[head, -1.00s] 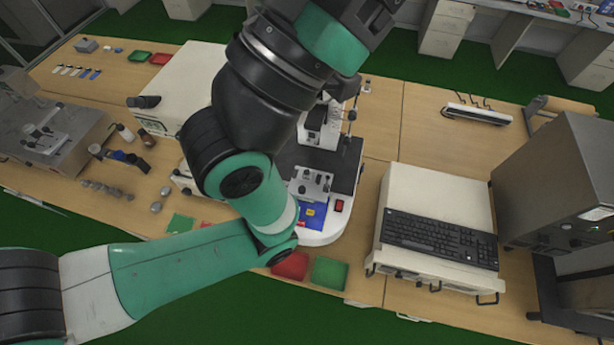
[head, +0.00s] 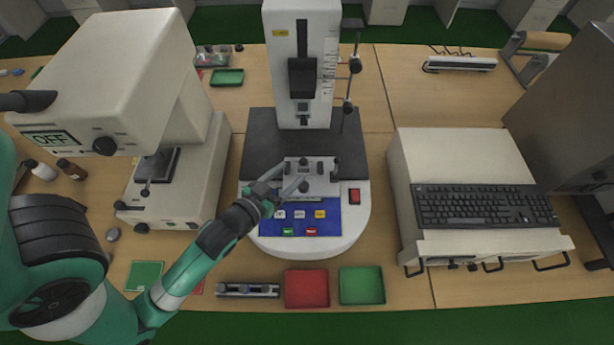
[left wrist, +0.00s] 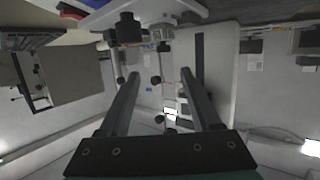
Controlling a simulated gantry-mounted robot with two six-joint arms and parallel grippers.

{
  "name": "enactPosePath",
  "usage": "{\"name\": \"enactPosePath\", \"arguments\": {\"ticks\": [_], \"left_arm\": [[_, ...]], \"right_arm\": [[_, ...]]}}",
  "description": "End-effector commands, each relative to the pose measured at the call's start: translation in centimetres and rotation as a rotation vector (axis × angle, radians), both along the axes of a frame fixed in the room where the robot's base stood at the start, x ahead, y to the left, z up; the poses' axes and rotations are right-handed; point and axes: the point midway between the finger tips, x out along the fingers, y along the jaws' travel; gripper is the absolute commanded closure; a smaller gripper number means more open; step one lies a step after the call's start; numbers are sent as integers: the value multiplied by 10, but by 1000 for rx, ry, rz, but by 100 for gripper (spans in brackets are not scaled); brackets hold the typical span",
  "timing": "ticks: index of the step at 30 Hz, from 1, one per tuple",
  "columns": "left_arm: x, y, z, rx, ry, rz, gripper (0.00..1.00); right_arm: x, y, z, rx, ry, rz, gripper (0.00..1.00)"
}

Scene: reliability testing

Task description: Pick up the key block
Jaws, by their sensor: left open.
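I cannot make out for certain which part is the key block. A silvery fixture block (head: 322,185) with black knobs sits on the tester's white base, at the front of its dark plate. My left gripper (head: 295,174) is open and empty, with its two fingers over the left part of this fixture. I cannot tell whether they touch it. In the left wrist view the open fingers (left wrist: 158,76) frame black knobs and metal posts beyond the tips. A second metal bar with knobs (head: 248,290) lies at the table's front edge. My right gripper is not in view.
The tall white tester (head: 305,20) stands behind the fixture. Its blue button panel (head: 325,228) and red switch (head: 354,196) are close to my fingers. Red (head: 306,288) and green (head: 361,285) trays lie in front. A keyboard (head: 490,205) is at right.

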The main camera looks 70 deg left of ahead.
Motion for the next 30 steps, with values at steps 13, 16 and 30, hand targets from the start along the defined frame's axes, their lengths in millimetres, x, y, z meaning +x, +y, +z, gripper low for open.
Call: {"name": "enactPosePath", "arguments": {"ticks": [13,16,30], "left_arm": [[17,22,-28,-6,16,26,36],[32,32,-33,-6,17,26,36],[71,58,-39,-6,15,25,36]], "right_arm": [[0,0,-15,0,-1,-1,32],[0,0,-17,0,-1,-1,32],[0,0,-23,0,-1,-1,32]]}}
